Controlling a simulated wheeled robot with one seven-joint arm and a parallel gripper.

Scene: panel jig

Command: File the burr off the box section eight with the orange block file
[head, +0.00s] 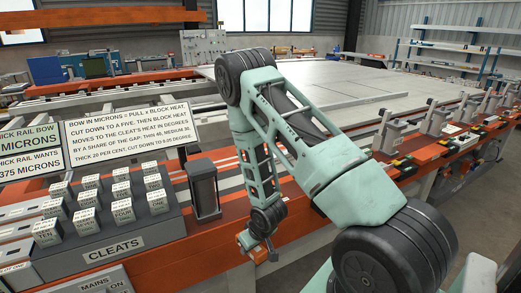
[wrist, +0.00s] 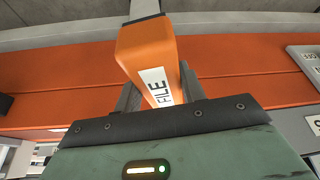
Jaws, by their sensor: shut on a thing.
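My gripper (head: 258,251) hangs low at the front edge of the orange bench in the head view. In the wrist view it is shut on the orange block file (wrist: 147,47), which carries a white label reading FILE. A narrow grey part (wrist: 145,8) shows at the file's far end. In the head view only a small orange piece shows beside the gripper, too small to make out. I cannot pick out box section eight or its burr in either view.
A rack of white cleat blocks (head: 121,207) on a grey base (head: 150,238) stands left of my arm, with a dark upright holder (head: 204,190) beside it. Signs (head: 130,135) stand behind. Several grey clamps (head: 432,122) line the bench at right. A large pale panel (head: 345,85) lies behind.

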